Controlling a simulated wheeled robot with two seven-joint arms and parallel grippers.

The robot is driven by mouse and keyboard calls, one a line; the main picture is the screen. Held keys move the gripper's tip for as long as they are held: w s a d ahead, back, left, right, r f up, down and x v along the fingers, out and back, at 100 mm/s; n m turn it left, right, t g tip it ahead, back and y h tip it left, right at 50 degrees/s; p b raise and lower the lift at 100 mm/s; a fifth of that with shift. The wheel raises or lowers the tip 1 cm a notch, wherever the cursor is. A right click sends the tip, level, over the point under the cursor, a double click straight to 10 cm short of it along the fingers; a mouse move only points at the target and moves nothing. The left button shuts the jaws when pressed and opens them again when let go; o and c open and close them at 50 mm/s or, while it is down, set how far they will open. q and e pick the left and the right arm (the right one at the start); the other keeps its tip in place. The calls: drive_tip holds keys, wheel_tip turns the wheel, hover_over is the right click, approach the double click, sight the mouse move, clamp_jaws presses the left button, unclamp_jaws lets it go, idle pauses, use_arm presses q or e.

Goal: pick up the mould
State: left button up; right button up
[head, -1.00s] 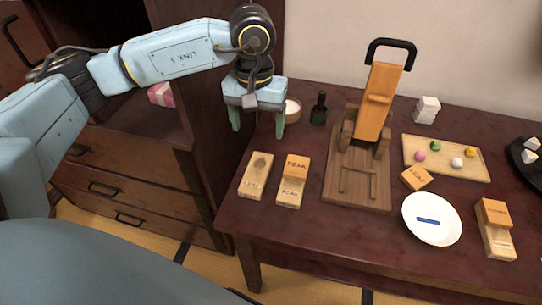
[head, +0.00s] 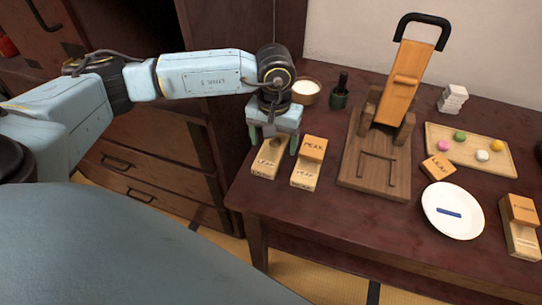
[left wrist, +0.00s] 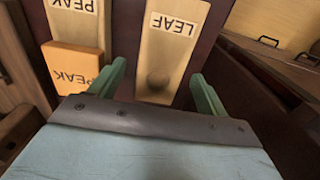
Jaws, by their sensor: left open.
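A pale wooden mould marked LEAF (head: 264,165) lies on the dark red table near its left edge. It also shows in the left wrist view (left wrist: 174,42), with a round hollow near its closer end. My left gripper (head: 273,147) is open above the far end of this mould. In the left wrist view its two green fingers (left wrist: 158,72) stand either side of the mould's near end, with nothing held. Whether they touch it I cannot tell. A second pale mould marked PEAK (head: 304,180) lies just right, with an orange PEAK block (head: 313,148) on its far end.
A wooden press (head: 362,180) with a black handle stands right of the moulds. Behind are a bowl (head: 306,92) and a dark bottle (head: 339,95). Further right are a LEAF block (head: 438,167), a white plate (head: 463,228) and a sweets board (head: 501,165). Drawers (head: 150,160) stand left.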

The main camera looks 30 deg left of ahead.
use_arm(q)
drive_tip(key=shift+f, duration=0.4)
drive_tip(key=shift+c, duration=0.3)
drive_tip(key=shift+r, duration=0.1)
drive_tip(key=c, duration=1)
